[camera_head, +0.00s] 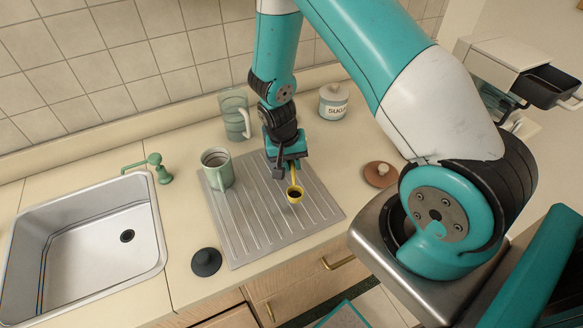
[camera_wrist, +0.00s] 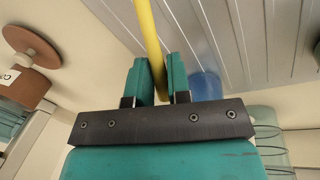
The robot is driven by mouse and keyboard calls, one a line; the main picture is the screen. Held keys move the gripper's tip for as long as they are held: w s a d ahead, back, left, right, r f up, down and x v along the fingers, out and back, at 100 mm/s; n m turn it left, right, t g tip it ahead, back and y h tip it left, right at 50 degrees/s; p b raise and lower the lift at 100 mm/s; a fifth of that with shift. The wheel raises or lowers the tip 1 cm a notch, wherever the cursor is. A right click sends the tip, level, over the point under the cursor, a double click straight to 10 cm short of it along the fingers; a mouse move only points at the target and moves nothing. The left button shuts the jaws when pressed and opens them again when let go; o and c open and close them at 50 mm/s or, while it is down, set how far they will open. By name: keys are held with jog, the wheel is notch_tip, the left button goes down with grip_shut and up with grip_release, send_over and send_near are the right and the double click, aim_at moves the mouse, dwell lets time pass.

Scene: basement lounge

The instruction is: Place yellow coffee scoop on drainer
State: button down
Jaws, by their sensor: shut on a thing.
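The yellow coffee scoop (camera_head: 295,193) is in my gripper (camera_head: 285,170), over the drainer (camera_head: 243,225). Its round bowl faces up and looks dark inside. In the wrist view, the yellow handle (camera_wrist: 148,40) runs between the two teal fingers of my gripper (camera_wrist: 160,80), which are shut on it. The metal ribbed drainer also shows behind the fingers in the wrist view (camera_wrist: 230,40). I cannot tell whether the scoop touches the drainer.
A green mug (camera_head: 218,172) stands on the drainer's left part. A glass pitcher (camera_head: 235,115) and a sugar jar (camera_head: 333,102) stand behind. A dark lid (camera_head: 206,262) and a brown lid (camera_head: 380,174) lie beside the drainer. The sink (camera_head: 85,245) is left. The drainer's front is clear.

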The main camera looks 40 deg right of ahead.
aim_at(292, 172)
jog(key=shift+f+p, duration=0.45)
jog(key=shift+f, duration=1.4)
jog(key=shift+f, duration=0.15)
jog(key=c, duration=1.1)
grip_release()
jog(key=shift+o, duration=0.2)
